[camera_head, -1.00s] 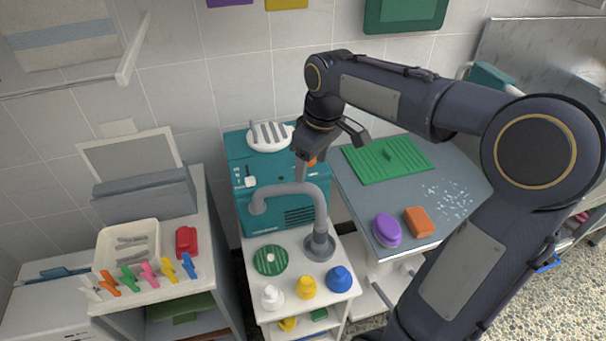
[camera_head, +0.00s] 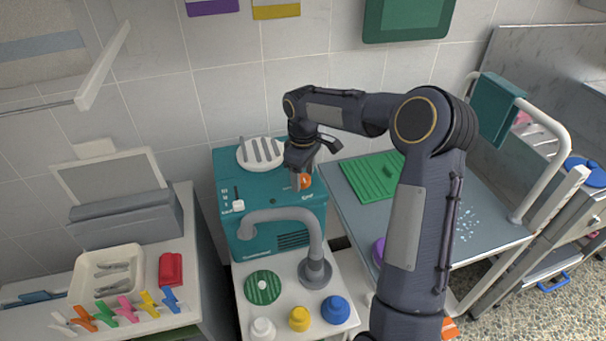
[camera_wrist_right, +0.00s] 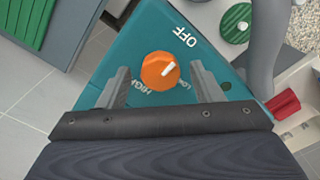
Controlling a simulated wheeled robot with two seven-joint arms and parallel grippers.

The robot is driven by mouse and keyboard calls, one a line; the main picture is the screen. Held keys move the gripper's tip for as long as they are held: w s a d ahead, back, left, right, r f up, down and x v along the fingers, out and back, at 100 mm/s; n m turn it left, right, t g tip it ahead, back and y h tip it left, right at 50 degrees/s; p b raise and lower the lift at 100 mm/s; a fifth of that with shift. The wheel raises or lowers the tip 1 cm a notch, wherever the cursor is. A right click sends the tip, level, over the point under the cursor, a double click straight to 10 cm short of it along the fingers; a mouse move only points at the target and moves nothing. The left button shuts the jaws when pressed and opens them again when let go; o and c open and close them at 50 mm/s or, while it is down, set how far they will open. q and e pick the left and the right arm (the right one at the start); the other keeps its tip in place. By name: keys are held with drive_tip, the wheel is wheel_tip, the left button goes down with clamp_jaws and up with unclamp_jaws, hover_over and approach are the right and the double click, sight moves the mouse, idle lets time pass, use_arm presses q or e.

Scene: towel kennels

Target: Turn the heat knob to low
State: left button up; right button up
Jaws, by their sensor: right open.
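The orange heat knob (camera_head: 305,181) is on the top of the teal heater box (camera_head: 228,169), at its right side. In the right wrist view the knob (camera_wrist_right: 160,71) has a white mark slanting to the upper right, roughly toward the word OFF; HIGH and LOW are printed on the side nearer the gripper. My right gripper (camera_head: 312,165) is beside the knob in the head view, one finger partly in front of it. In the wrist view its open fingers (camera_wrist_right: 162,86) stand on either side of the knob, with gaps. My left gripper is not in view.
A green ribbed mat (camera_head: 362,180) lies to the right. Coloured pegs and a tray (camera_head: 78,290) are at left.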

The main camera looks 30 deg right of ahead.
drive_tip(key=shift+f, duration=0.15)
drive_tip(key=c, duration=1)
